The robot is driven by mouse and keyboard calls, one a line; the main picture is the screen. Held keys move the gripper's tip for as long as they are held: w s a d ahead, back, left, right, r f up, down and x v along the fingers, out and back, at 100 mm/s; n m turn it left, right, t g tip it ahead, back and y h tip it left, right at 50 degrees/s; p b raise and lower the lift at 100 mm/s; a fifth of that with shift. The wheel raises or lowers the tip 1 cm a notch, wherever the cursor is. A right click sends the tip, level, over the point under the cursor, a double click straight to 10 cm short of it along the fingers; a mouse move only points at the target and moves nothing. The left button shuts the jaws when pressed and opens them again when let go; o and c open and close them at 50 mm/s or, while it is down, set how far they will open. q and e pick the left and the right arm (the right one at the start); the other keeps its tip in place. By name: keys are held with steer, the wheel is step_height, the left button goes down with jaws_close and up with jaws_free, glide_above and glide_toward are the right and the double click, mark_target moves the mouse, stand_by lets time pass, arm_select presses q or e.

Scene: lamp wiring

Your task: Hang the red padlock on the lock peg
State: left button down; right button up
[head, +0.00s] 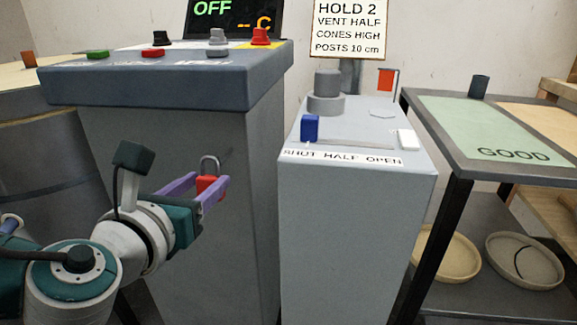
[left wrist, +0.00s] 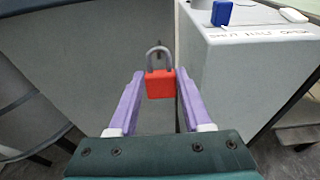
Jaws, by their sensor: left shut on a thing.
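The red padlock (head: 206,184) is upright between the purple fingertips of my left gripper (head: 207,187), with its grey shackle upward. My left gripper is shut on the padlock's red body. In the left wrist view the padlock (left wrist: 159,84) sits between the fingertips of the gripper (left wrist: 159,88). A small dark peg-like mark (head: 226,156) shows on the front of the grey control cabinet, just right of the shackle. I cannot tell whether it touches the shackle. My right gripper is not in view.
The grey control cabinet (head: 245,215) with coloured knobs stands behind the padlock. To its right is a lower grey cabinet (head: 350,230) with a blue slider handle (head: 309,128). A table with a green GOOD area (head: 480,125) stands at right, with round trays (head: 525,262) below.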

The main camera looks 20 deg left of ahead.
arm_select(q)
steer(key=shift+b+x, duration=1.15)
steer(key=shift+x, duration=0.6)
steer(key=shift+w+a+f+b, duration=0.15)
steer(key=shift+w+f+b, duration=0.5)
steer(key=shift+w, duration=0.1)
steer(key=shift+c, duration=1.3)
jaws_free()
